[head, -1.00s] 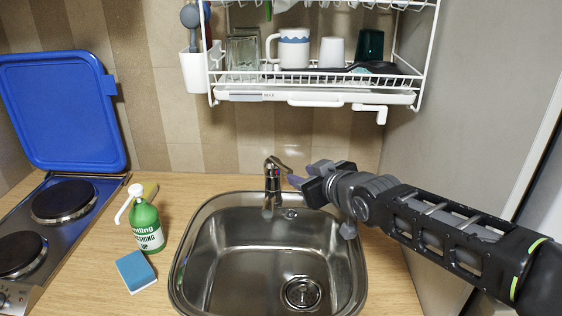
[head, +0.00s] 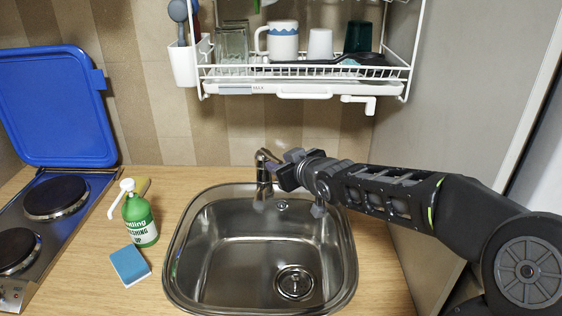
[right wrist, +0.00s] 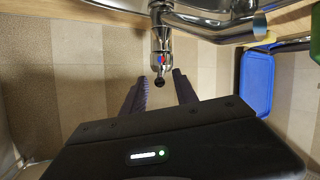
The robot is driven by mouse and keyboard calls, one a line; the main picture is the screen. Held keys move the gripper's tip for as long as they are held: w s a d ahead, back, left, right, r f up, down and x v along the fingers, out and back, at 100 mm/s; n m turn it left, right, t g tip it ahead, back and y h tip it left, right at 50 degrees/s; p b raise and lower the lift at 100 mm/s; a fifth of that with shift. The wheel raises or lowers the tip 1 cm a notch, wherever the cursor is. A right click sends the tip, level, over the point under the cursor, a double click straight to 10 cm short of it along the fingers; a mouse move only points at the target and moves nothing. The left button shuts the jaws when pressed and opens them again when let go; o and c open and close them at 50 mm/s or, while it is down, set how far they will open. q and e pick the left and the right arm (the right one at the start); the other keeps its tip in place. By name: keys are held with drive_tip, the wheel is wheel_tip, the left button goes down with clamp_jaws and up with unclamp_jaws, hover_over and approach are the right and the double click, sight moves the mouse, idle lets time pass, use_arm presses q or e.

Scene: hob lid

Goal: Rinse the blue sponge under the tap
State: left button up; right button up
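The blue sponge (head: 130,265) lies on the worktop left of the sink, in front of the green soap bottle (head: 140,220). The chrome tap (head: 263,172) stands at the back rim of the steel sink (head: 240,240). My right gripper (head: 273,172) is at the tap, on its right side, and is empty. In the right wrist view its two fingers (right wrist: 160,90) are apart, and the tap's dark lever tip (right wrist: 158,80) lies in line with the gap between them. I cannot tell whether they touch it. No water shows. My left gripper is not in view.
The hob (head: 50,215) with its raised blue lid (head: 58,108) is at the left. A white dish rack (head: 300,72) with cups and glasses hangs above the sink. A grey wall or cabinet side (head: 460,90) bounds the right.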

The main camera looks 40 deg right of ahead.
drive_tip(key=shift+w, duration=0.1)
drive_tip(key=shift+c, duration=0.2)
clamp_jaws()
idle(1.2)
